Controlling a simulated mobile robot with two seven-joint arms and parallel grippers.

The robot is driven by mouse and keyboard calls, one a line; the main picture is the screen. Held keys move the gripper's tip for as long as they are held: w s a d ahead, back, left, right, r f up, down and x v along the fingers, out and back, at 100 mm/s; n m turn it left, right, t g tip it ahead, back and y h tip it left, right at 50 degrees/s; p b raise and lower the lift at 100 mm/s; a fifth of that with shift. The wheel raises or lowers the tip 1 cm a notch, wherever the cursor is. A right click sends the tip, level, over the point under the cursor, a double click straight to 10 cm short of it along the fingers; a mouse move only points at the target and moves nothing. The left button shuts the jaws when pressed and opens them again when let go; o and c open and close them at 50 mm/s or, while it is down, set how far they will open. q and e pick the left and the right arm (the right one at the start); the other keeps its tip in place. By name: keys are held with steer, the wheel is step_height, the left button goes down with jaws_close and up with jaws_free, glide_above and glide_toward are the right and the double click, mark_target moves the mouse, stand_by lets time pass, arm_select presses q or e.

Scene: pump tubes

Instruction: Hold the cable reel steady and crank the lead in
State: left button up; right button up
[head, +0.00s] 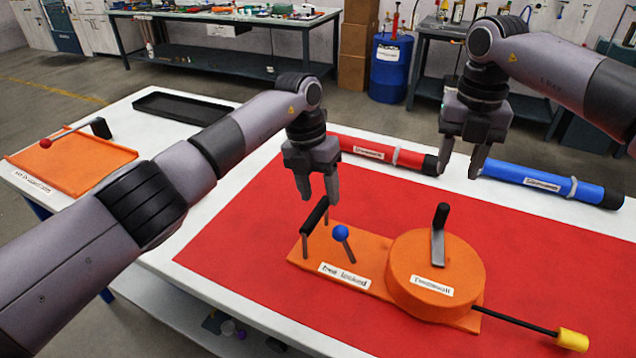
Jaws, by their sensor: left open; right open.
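The orange cable reel (408,290) is a round drum on an orange base plate on the red mat. A black crank handle (440,232) stands up from the drum's top. A black-topped carrying handle (314,222) and a blue-knobbed lever (341,234) rise from the base's left part. A black lead (520,323) runs out to the right and ends in a yellow plug (571,339). My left gripper (319,190) is open, pointing down just above the carrying handle. My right gripper (458,168) is open and empty, behind and above the crank.
A red tube (370,150) and a blue tube (545,183) lie along the mat's far edge. An orange tray (75,160) with a red-knobbed lever and a black tray (180,105) sit at the table's left. The mat's left part is bare.

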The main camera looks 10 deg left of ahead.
mark_target(322, 201)
arm_select(q)
steer(key=shift+s+d+f, duration=0.1)
steer(key=shift+d+f, duration=0.1)
steer(key=shift+f, duration=0.8)
steer(key=shift+d+f, duration=0.2)
steer(key=shift+f, duration=0.8)
steer(key=shift+s+d+f, duration=0.1)
steer(key=shift+d+f, duration=0.1)
steer(key=shift+f, duration=0.8)
jaws_close()
arm_select(e)
steer(key=o, duration=0.4)
arm_select(q)
steer(key=shift+w, duration=0.1)
arm_select(e)
steer(key=shift+f+n+t+y, duration=0.35)
steer(key=shift+f+t, duration=0.1)
steer(key=shift+f, duration=1.6)
steer(key=shift+f+n+t+y, duration=0.25)
steer(key=shift+f+n+t, duration=0.2)
steer(key=shift+f, duration=1.65)
steer(key=shift+f+n+t+y, duration=0.3)
steer(key=shift+f+t, duration=0.2)
steer(key=shift+f, duration=1.55)
